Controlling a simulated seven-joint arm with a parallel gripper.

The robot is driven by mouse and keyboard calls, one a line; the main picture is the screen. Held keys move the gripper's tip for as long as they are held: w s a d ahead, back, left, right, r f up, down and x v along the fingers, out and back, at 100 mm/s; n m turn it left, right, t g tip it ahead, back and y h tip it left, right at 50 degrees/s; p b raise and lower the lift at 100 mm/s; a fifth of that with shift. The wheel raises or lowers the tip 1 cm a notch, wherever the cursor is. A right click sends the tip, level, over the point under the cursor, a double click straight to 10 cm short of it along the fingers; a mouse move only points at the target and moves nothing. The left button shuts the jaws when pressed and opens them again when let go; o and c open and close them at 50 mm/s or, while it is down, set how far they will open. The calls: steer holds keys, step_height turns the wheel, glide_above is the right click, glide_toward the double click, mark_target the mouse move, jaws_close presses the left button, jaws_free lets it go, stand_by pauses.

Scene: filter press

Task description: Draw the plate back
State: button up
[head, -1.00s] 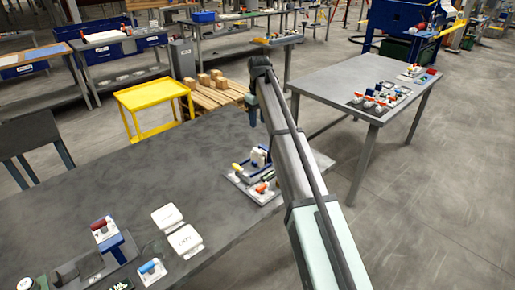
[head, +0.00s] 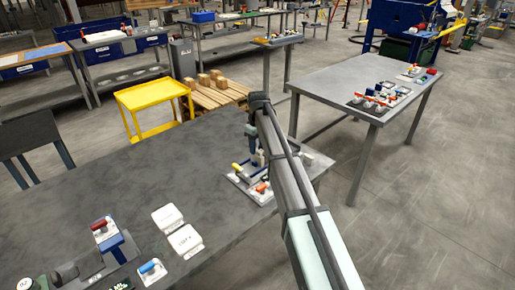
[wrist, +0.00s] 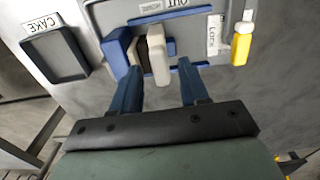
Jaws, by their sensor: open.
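The filter press sits on a grey base plate (head: 233,178) near the far right edge of the dark table. In the wrist view an upright off-white plate (wrist: 158,62) stands beside a blue block (wrist: 116,50) on a blue-edged bed. A label reading OUT (wrist: 168,4) lies beyond them. My gripper (wrist: 159,68) points down at the press, its blue fingers open on either side of the off-white plate. I cannot tell whether either finger touches it. In the head view my arm hides part of the press.
A yellow handle (wrist: 241,48) stands beside the LOCK label (wrist: 214,36). A dark tray (wrist: 55,55) labelled CAKE lies at the left of the wrist view. White cards (head: 186,241) and a red-handled fixture (head: 102,232) are nearer on the table. The table's middle is clear.

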steer(key=shift+f, duration=0.5)
steer(key=shift+c, duration=0.3)
jaws_close()
